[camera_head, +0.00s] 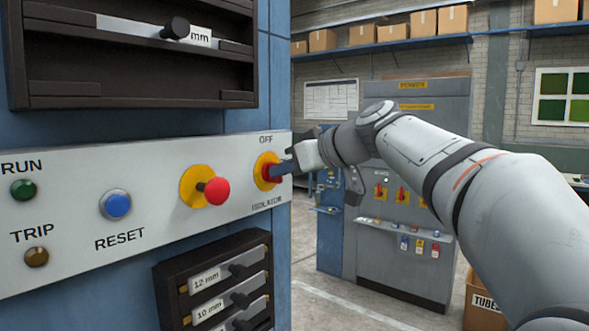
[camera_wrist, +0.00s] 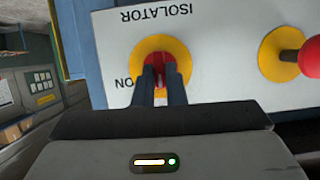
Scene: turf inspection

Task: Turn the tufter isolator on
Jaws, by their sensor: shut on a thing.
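The isolator is a red rotary handle on a round yellow plate (camera_head: 262,163), at the right end of the pale control panel (camera_head: 150,222). "OFF" is printed above it and "ISOLATOR" below it in the head view. My gripper (camera_head: 283,170) comes from the right and is shut on the red handle. In the wrist view, turned upside down, both dark fingers (camera_wrist: 158,82) close on the red handle (camera_wrist: 158,60) in front of the yellow plate. The "ON" mark (camera_wrist: 122,82) shows beside the plate, partly hidden by a finger. The fingers hide much of the handle, so its exact angle is unclear.
On the same panel are a red mushroom button (camera_head: 216,191) on yellow, a blue reset button (camera_head: 116,204), a green run lamp (camera_head: 23,189) and an amber trip lamp (camera_head: 36,257). Dark racks with knobs sit above and below. A grey cabinet (camera_head: 420,130) stands behind my arm.

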